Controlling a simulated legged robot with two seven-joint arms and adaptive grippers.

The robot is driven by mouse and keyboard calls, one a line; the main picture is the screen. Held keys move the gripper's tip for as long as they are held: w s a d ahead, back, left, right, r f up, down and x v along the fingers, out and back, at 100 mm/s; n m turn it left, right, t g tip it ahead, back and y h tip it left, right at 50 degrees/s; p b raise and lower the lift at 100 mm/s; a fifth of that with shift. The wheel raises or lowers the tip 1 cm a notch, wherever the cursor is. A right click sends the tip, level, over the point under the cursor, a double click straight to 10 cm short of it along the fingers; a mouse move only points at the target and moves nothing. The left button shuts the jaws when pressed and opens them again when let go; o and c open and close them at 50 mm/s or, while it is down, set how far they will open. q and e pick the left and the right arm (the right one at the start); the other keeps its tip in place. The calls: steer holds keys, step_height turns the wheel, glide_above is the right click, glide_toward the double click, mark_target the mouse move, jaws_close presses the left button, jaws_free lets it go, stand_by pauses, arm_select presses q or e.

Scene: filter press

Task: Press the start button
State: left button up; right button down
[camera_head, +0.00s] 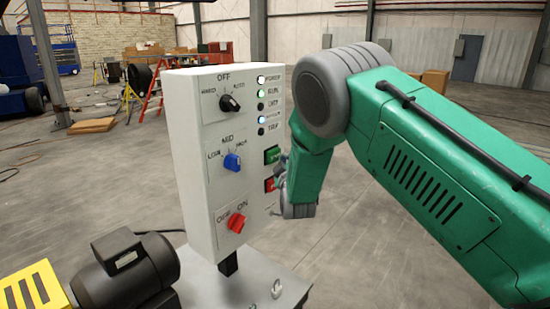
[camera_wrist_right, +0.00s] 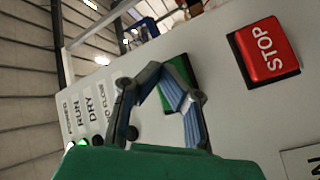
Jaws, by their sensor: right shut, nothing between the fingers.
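The white control box (camera_head: 205,130) stands upright on a post. Its green start button (camera_head: 272,155) is on the right part of the face, above the red stop button (camera_head: 269,184). My right gripper (camera_head: 281,168) is at the box beside these buttons, partly hidden by my arm. In the right wrist view, the shut, empty fingers (camera_wrist_right: 162,76) point at the green button (camera_wrist_right: 178,72) and cover part of it, including any label. I cannot tell whether they touch it. The red STOP button (camera_wrist_right: 265,53) is clear of the fingers. My left gripper is not in view.
The box also carries a black selector knob (camera_head: 229,103), a blue knob (camera_head: 232,162) and a red knob (camera_head: 236,223). Several indicator lamps (camera_head: 262,93) line its upper right; the RUN lamp shows green. A black motor (camera_head: 125,275) sits at lower left.

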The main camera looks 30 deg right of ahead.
steer(key=shift+s+d+p, duration=0.2)
steer(key=shift+s+d, duration=0.15)
steer(key=shift+s, duration=0.4)
steer(key=shift+s+d+p, duration=0.2)
steer(key=shift+s+d, duration=0.1)
steer(key=shift+s, duration=0.5)
steer(key=shift+s+d+p, duration=0.2)
steer(key=shift+s+d, duration=0.15)
steer(key=shift+s, duration=0.4)
steer(key=s+a+f+m+g+y+b, duration=0.1)
steer(key=s+a+f+g+b, duration=0.1)
steer(key=s+f, duration=0.5)
steer(key=s+a+f+g+y+b, duration=0.2)
steer(key=s+f+g, duration=0.1)
steer(key=f, duration=0.8)
steer(key=s+a+f+m+g+y+b, duration=0.1)
steer(key=s+a+f+g+b, duration=0.15)
steer(key=s+f, duration=0.5)
steer(key=s+a+f+m+g+y+b, duration=0.1)
steer(key=s+a+f+g+b, duration=0.1)
steer(key=s+f, duration=0.3)
steer(key=s+a+f+g+y+b, duration=0.1)
steer(key=s+a+f+g, duration=0.3)
steer(key=s, duration=1)
steer(key=s+a+f+m+g+y+b, duration=0.1)
steer(key=s+a+f+g+b, duration=0.2)
steer(key=s+f, duration=0.5)
steer(key=shift+s+m, duration=0.3)
steer(key=shift+s, duration=0.75)
steer(key=shift+w, duration=0.15)
